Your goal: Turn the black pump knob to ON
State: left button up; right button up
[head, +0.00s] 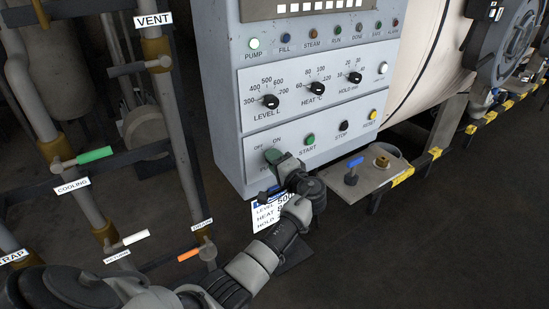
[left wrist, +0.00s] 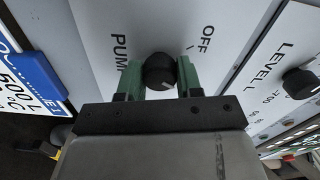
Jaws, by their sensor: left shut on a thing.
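The black pump knob (left wrist: 159,71) is on the white control panel, between the green fingers of my left gripper (left wrist: 159,80) in the left wrist view. The gripper is shut on it. A small pale mark on the knob shows at its lower right, on the side away from the OFF label (left wrist: 207,40). The ON label is hidden in the wrist view. In the head view my left gripper (head: 274,158) is at the panel's lower left and hides the knob, below the ON label (head: 277,139). The PUMP lamp (head: 254,43) looks bright. My right gripper is not in view.
START (head: 309,139), STOP (head: 343,126) and RESET (head: 373,115) buttons are to the right of the gripper. A row of dials (head: 317,88) is above. Pipes with valve handles (head: 94,155) stand at left. A shelf with a blue valve (head: 351,176) juts out at right.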

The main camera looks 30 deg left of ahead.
pick_arm(q)
jog(key=shift+f+m, duration=0.1)
jog(key=shift+m, duration=0.6)
jog(key=o, duration=0.9)
jog(key=shift+d, duration=0.1)
jog(key=b+v, duration=0.1)
jog(key=v, duration=0.9)
jog(key=shift+s+d, duration=0.15)
jog(key=shift+d, duration=0.15)
